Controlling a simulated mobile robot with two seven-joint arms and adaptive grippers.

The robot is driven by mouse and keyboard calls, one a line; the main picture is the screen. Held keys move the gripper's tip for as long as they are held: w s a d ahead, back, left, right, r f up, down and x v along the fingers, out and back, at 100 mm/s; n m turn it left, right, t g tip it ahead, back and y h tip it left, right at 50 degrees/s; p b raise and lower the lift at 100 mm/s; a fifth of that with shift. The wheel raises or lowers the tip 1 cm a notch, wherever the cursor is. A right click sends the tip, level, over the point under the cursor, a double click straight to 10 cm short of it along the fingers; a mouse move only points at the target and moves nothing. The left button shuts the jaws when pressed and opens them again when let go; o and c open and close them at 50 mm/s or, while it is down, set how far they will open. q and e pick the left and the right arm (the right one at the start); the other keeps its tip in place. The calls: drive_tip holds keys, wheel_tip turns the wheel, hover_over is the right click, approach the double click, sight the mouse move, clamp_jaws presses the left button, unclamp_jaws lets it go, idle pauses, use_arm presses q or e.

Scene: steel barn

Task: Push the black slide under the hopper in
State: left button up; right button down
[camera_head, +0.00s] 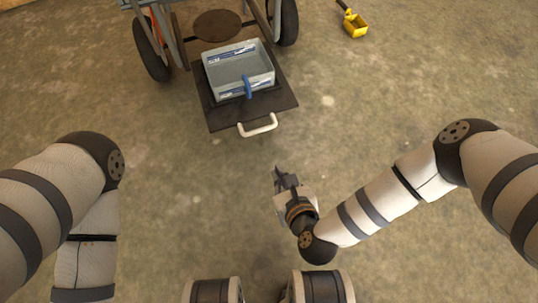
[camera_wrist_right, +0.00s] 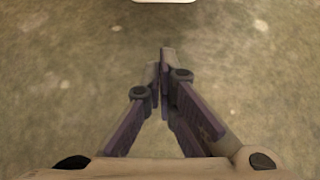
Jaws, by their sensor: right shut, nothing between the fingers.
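The black slide (camera_head: 221,117) sticks out from under the hopper frame at the top of the head view. A white handle (camera_head: 258,126) is on its near edge, and a grey bin (camera_head: 240,71) with a blue clip stands on it. My right gripper (camera_head: 278,170) is shut and empty, a little below the handle in the head view and apart from it. In the right wrist view its fingers (camera_wrist_right: 160,62) meet, with a sliver of the white handle (camera_wrist_right: 165,1) at the top edge. My left arm shows at the left, but its gripper is out of view.
The hopper (camera_head: 180,5) stands on a wheeled frame with black tyres (camera_head: 150,50), mostly cut off by the top edge. A yellow scoop (camera_head: 355,25) lies on the floor at the upper right. The concrete floor between my arms and the slide is clear.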

use_arm(q)
drive_tip(key=f+b, duration=0.1)
drive_tip(key=s+f+b, duration=0.1)
drive_tip(key=b, duration=0.1)
drive_tip(key=f+g+b, duration=0.1)
drive_tip(key=b, duration=0.1)
drive_tip(key=shift+s+f, duration=0.2)
drive_tip(key=shift+s, duration=0.15)
use_arm(e)
drive_tip(key=w+a+f, duration=0.2)
drive_tip(key=w, duration=0.3)
drive_tip(key=w+a+f, duration=0.1)
drive_tip(key=w+f, duration=0.1)
drive_tip(key=w, duration=0.4)
drive_tip(key=shift+w+a+f, duration=0.15)
drive_tip(key=shift+a+f, duration=0.2)
drive_tip(key=shift+a, duration=0.05)
use_arm(q)
drive_tip(key=shift+w+a, duration=0.1)
